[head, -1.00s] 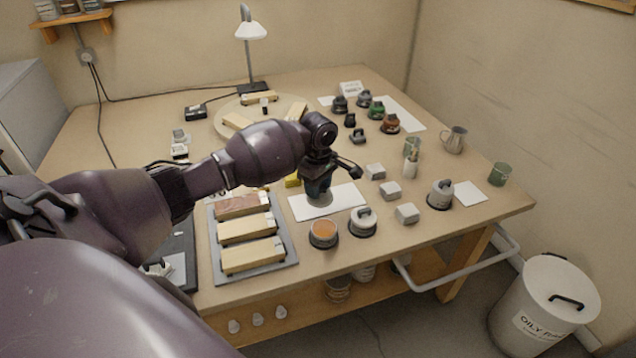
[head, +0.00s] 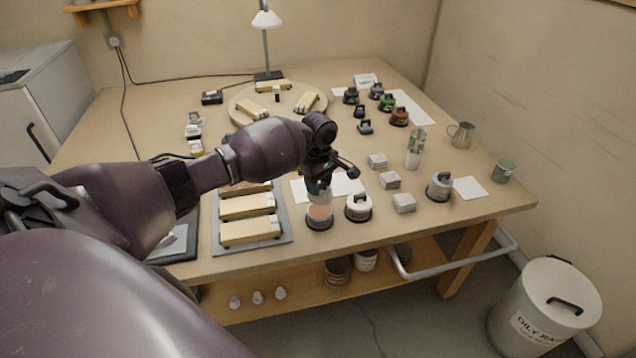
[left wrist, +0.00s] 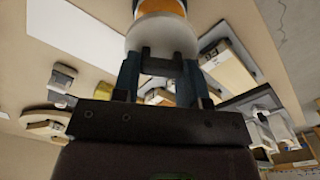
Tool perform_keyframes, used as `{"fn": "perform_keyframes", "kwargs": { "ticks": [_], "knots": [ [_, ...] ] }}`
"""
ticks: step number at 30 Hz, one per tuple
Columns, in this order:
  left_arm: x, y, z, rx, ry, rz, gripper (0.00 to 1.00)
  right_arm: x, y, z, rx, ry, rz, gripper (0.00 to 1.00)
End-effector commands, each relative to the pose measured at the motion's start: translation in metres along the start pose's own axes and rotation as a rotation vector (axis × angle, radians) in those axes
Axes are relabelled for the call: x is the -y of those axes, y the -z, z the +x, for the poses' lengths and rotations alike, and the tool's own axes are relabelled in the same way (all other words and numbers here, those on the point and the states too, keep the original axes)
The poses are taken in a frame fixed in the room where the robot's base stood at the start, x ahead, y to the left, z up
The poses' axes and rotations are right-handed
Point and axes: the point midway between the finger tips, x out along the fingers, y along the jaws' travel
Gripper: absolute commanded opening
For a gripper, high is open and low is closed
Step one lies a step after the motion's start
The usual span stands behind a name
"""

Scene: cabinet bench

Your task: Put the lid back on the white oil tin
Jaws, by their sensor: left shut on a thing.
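My right gripper is not in view.
A closed white tin (head: 358,208) stands close to the right of the open one. A tray of wooden blocks (head: 284,236) lies to the left. Grey blocks (head: 390,180) and another lidded tin (head: 439,187) stand farther right. White paper (head: 347,184) lies behind.

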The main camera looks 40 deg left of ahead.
Motion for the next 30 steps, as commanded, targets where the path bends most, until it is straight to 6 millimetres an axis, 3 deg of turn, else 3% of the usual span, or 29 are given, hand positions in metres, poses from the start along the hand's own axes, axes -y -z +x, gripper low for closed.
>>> {"fn": "perform_keyframes", "kwargs": {
  "ticks": [9, 20, 30],
  "knots": [
    [0.001, 0.0, 0.016, 0.0, 0.003, 0.005, 0.17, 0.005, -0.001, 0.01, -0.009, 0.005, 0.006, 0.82],
    [0.001, 0.0, 0.046, -0.001, 0.007, 0.005, 0.17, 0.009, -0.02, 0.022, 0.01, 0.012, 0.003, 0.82],
    [0.0, 0.0, 0.061, 0.0, 0.0, 0.004, 0.17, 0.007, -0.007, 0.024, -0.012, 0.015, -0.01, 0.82]
  ]
}}
